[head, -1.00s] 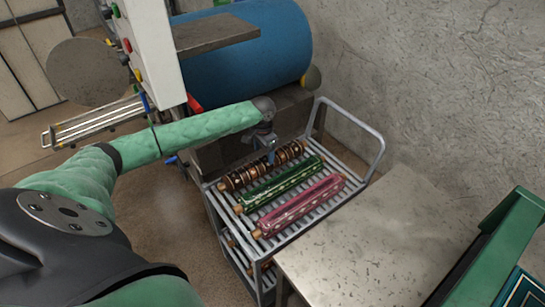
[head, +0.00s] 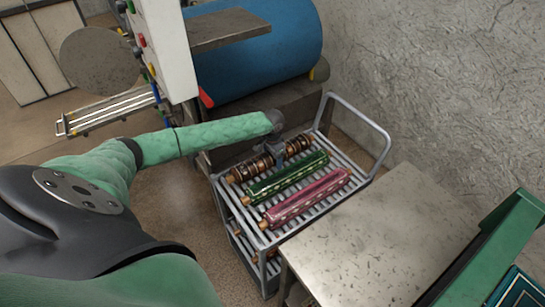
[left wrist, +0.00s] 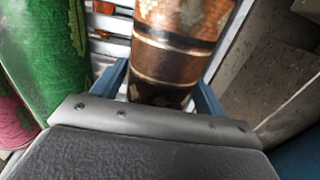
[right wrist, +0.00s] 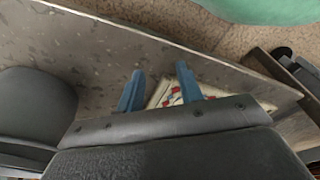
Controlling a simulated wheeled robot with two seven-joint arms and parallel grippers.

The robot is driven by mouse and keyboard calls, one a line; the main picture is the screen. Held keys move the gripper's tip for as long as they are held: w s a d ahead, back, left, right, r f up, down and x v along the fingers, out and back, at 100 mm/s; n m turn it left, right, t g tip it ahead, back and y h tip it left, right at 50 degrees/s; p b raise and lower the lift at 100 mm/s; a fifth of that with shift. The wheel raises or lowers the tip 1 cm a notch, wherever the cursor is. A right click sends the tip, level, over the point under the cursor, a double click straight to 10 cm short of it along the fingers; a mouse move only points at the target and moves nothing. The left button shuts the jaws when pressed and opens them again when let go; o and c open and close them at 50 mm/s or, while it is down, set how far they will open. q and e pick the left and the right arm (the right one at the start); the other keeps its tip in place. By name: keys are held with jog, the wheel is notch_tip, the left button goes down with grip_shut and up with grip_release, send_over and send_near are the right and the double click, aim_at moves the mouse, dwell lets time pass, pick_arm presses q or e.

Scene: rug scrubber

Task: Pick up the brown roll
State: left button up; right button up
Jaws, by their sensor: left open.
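The brown roll (head: 248,169), striped with dark and copper bands, lies at the back of the grey slatted cart beside a green roll (head: 288,178) and a pink roll (head: 308,198). My left gripper (head: 284,152) is down at the brown roll, near its middle. In the left wrist view the brown roll (left wrist: 176,45) runs between the two blue fingers of the left gripper (left wrist: 161,88), which stand apart on either side of it. The roll's underside is hidden. My right gripper (right wrist: 160,72) shows only in its wrist view, with its fingers apart.
The cart's rail handle (head: 375,130) rises at the right. A pale table (head: 370,240) stands in front of the cart. A machine with a blue drum (head: 260,55) is behind it. A patterned white item (right wrist: 216,92) shows beyond the right fingers.

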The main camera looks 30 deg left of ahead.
pick_arm(q)
jog(key=c, duration=1.4)
jog(key=shift+r, duration=0.1)
jog(key=shift+c, duration=0.6)
jog(key=shift+w, duration=0.1)
